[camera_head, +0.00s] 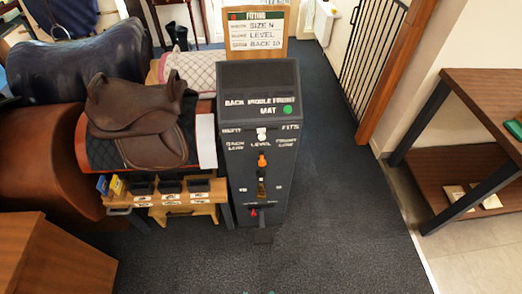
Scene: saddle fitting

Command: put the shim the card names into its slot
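The card (257,30) stands at the back in a wooden frame; its lines appear to read SIZE N, LEVEL and BACK 10, with small lettering hard to read. A blue piece (102,185) and a yellow piece (116,185) stand at the left end of a small wooden bench; they may be shims, but I cannot tell. Dark bins (170,187) with white labels too small to read stand beside them. A brown saddle (140,115) sits on a dark pad (103,153) on a rack. No slot can be clearly made out.
A dark console (258,150) stands right of the saddle, with BACK, MIDDLE, FRONT and MAT lettering, a green light (288,110) and an orange knob (262,161). A wooden table (470,175) is at right. Carpet (345,220) between is clear. A wooden cabinet (50,255) fills lower left.

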